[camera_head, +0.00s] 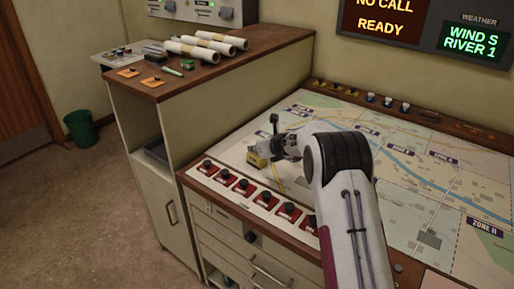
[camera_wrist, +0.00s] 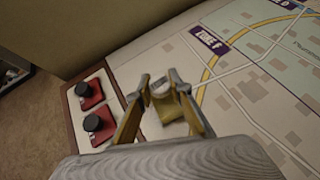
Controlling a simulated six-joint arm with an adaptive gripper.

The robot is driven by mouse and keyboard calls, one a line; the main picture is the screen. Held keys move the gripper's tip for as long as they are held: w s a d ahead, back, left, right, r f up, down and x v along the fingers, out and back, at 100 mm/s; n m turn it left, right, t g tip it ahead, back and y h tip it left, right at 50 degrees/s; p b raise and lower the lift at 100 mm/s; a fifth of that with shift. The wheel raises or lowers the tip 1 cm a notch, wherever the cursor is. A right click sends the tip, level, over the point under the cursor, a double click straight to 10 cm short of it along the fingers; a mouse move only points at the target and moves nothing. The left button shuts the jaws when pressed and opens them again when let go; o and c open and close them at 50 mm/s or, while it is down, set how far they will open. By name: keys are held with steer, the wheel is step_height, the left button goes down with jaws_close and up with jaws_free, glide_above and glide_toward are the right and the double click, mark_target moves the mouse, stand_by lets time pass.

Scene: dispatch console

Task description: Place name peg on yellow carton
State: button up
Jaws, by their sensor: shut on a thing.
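In the camera_wrist view, my gripper (camera_wrist: 160,88) has its two yellowish fingers closed around a small, partly hidden piece that seems to be the name peg (camera_wrist: 159,87). A small yellow block, which looks like the yellow carton (camera_wrist: 170,107), shows between and just behind the fingers. I cannot tell whether the peg touches it. In the camera_head view, my gripper (camera_head: 262,155) is low over the near left part of the map, with yellow showing at its tip. The peg cannot be made out there.
A row of black knobs on red plates (camera_head: 243,187) runs along the near edge of the map desk (camera_head: 400,190). A higher cabinet on the left holds rolled papers (camera_head: 208,45) and small items. The map to the right is largely clear.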

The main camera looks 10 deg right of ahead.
steer(key=o, duration=0.8)
steer(key=shift+f, duration=0.1)
steer(key=shift+v, duration=0.85)
steer(key=v, duration=1)
steer(key=shift+s+r, duration=0.1)
steer(key=shift+r, duration=0.15)
steer(key=shift+r, duration=0.1)
